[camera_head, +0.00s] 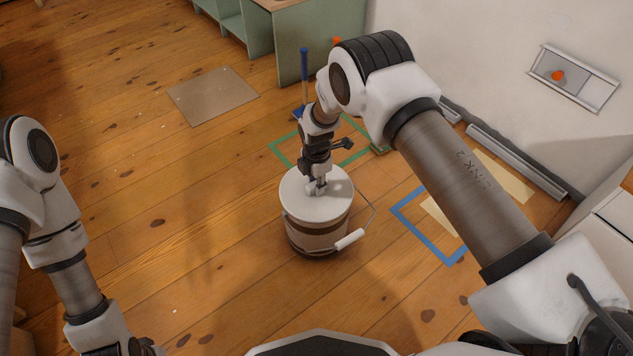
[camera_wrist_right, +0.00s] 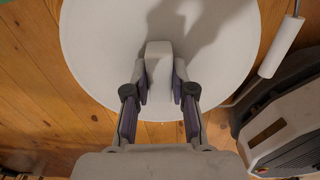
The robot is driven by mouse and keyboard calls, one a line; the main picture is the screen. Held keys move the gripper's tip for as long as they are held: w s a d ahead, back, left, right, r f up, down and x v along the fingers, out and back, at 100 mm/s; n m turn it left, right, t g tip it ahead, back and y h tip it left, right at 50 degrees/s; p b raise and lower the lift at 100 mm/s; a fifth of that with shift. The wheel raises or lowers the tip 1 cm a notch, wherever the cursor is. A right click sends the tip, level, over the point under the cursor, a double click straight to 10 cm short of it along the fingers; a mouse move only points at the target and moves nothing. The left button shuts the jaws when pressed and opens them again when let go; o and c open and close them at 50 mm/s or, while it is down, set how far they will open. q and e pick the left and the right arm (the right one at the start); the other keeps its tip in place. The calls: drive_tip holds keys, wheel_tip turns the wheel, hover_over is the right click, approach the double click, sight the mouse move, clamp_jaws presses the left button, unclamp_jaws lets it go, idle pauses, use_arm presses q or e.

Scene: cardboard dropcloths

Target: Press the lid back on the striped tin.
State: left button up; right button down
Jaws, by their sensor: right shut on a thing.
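The striped tin (camera_head: 316,237), pale with brown bands, stands upright on the wooden floor. Its round white lid (camera_head: 298,195) lies over the top, and I cannot tell whether it is fully seated. In the right wrist view the lid (camera_wrist_right: 95,45) fills the upper middle, with a block-shaped knob (camera_wrist_right: 159,52). My right gripper (camera_head: 317,187) points down and is shut on the knob; its fingers also show in the wrist view (camera_wrist_right: 160,92). My left gripper (camera_head: 135,348) is partly cut off at the bottom left, away from the tin.
The tin's wire bail with a white grip (camera_head: 350,239) hangs at its right. Green tape (camera_head: 283,152) and blue tape (camera_head: 432,244) mark the floor. A brown cardboard sheet (camera_head: 212,96), a blue-handled tool (camera_head: 304,80) and a green cabinet (camera_head: 290,45) are behind. Left floor is clear.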

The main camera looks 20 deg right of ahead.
drive_tip(key=shift+p, duration=0.3)
idle(0.5)
drive_tip(key=shift+c, duration=2.1)
unclamp_jaws()
wheel_tip(320, 180, up, 7)
drive_tip(key=p, duration=0.6)
drive_tip(key=shift+p, duration=0.3)
